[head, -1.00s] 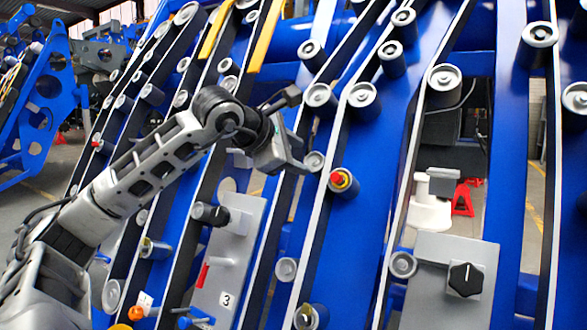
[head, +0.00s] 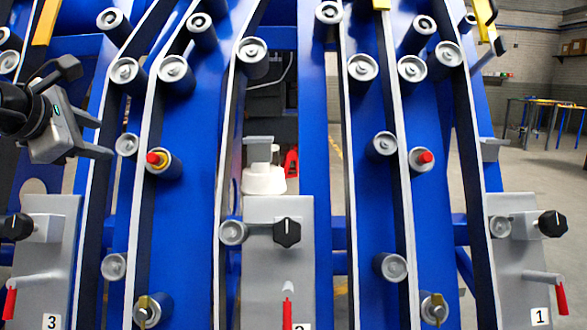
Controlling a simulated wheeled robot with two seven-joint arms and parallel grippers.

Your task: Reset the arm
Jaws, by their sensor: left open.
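My left gripper (head: 88,112) is at the left edge of the head view, in front of the blue chassis (head: 187,215). Its fingers are apart and I see nothing between them. It hangs above grey panel 3 (head: 45,262), apart from it. Most of my left arm is cut off by the picture's edge. My right arm and gripper are not in view.
A middle panel with a black knob (head: 287,232) and a red-handled lever (head: 287,312) faces me. Panel 1 (head: 520,275) with its own knob (head: 552,223) and red lever (head: 561,299) stands at right. Rollers and belts fill the chassis. Open floor shows at far right.

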